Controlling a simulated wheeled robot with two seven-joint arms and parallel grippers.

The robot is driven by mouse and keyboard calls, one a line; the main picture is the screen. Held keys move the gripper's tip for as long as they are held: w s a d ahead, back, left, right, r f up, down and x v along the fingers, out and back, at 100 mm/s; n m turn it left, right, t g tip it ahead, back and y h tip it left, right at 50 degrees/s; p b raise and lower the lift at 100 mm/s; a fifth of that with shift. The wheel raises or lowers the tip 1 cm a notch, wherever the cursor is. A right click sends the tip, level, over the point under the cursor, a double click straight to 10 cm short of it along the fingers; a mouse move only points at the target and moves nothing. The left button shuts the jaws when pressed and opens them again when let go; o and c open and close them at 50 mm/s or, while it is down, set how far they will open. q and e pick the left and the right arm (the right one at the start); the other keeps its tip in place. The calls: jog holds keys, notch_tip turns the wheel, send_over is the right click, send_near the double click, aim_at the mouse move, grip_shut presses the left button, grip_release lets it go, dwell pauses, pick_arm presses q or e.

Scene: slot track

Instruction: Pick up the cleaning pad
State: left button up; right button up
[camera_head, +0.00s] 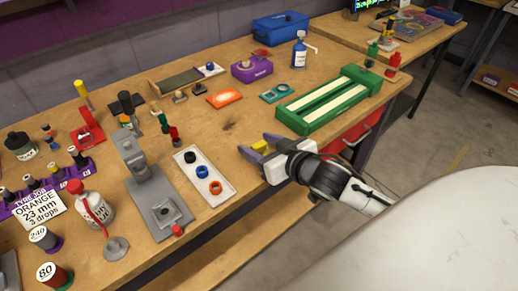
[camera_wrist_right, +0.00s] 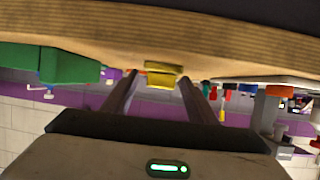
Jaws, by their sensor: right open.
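A small yellow block, which looks like the cleaning pad (camera_head: 260,146), lies near the front edge of the wooden table. In the right wrist view it shows as a yellow block (camera_wrist_right: 163,76) in the gap near the fingertips. My right gripper (camera_head: 254,143) is open, reaching in from the right, with its dark fingers on either side of the pad. The gripper's body hides part of the pad in the head view. I cannot tell whether a finger touches it. My left gripper is not in view.
A green slot track (camera_head: 328,103) stands behind and to the right of the gripper. A white tray with rings (camera_head: 225,193) and a grey stand (camera_head: 145,180) are to the left. An orange packet (camera_head: 224,98) lies farther back. Bare tabletop (camera_head: 228,140) shows left of the fingers.

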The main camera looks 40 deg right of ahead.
jog(key=c, duration=0.9)
jog(key=shift+r, duration=0.1)
